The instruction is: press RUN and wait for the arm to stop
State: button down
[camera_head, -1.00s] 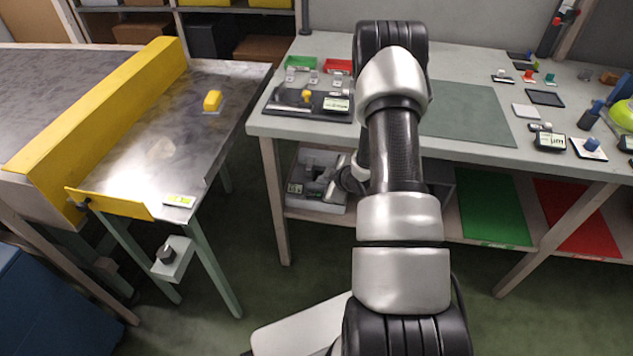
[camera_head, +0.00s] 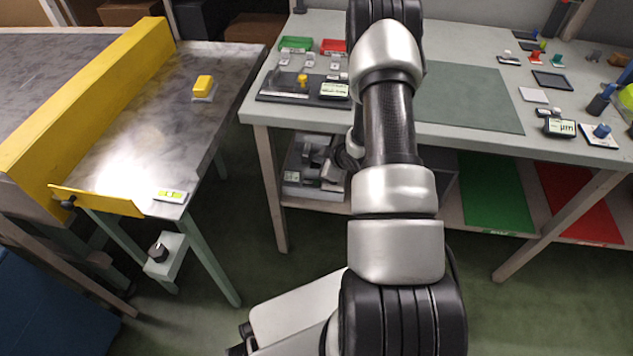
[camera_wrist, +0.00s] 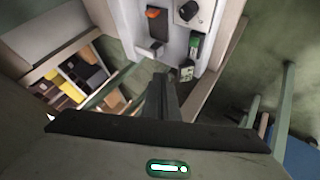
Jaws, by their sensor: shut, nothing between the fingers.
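In the wrist view my gripper (camera_wrist: 162,97) is shut and empty, its fingers pointing toward a pale panel (camera_wrist: 178,42). The panel carries a black knob (camera_wrist: 187,11), an orange-red rocker-like piece (camera_wrist: 154,13), a green piece (camera_wrist: 194,40) and a small display (camera_wrist: 187,73). The fingertips appear just short of the display in the picture; I cannot tell whether they touch anything. No RUN lettering is readable. In the head view my arm's links hide the gripper.
A workbench (camera_head: 450,140) with small devices stands right. Floor shows between them.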

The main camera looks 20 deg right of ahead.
jog(key=b, duration=0.3)
send_over(317, 182)
jog(key=f, duration=0.5)
jog(key=shift+s+d+f, duration=0.1)
jog(key=shift+s+f, duration=0.15)
jog(key=shift+s, duration=0.15)
jog(key=shift+f, duration=1.1)
jog(key=shift+f, duration=0.1)
jog(key=shift+f, duration=0.3)
dwell(0.3)
